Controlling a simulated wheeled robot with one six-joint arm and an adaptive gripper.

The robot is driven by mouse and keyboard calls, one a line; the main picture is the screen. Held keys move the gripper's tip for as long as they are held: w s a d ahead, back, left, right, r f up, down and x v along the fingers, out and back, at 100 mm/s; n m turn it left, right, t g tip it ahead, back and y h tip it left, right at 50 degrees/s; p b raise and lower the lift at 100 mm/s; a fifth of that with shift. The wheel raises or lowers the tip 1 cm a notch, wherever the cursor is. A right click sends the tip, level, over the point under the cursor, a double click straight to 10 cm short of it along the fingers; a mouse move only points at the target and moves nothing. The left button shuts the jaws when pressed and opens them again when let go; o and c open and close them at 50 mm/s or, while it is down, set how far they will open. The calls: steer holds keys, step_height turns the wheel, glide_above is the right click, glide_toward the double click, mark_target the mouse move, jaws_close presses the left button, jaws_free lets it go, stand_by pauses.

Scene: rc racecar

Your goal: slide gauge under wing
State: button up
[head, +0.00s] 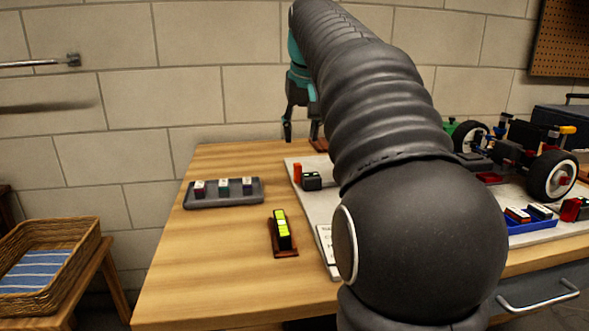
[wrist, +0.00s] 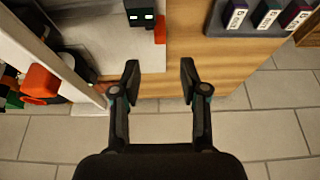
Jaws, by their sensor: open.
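Several small labelled blocks, which look like the gauges, stand in a dark grey tray (head: 224,193) on the left part of the table. The labelled gauge blocks (wrist: 267,14) and their tray (wrist: 228,30) also show at the top right of the wrist view. The racecar (head: 510,155) stands on the right side of the table, partly hidden behind my arm. I cannot make out its wing clearly. My gripper (wrist: 160,80) is open and empty, with its fingers apart over the table edge and floor in the wrist view.
A black and yellow-green piece sits on a brown stand (head: 285,251). A small black device (head: 311,181) and an orange-red block (head: 297,173) stand on the pale board (head: 316,212). A blue tray (head: 531,226) lies near the car. Bare wood surrounds the grey tray.

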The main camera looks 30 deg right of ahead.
mark_target(298, 164)
steer(key=b+x, duration=0.2)
steer(key=x, duration=0.8)
steer(key=shift+w+f, duration=0.1)
jaws_close()
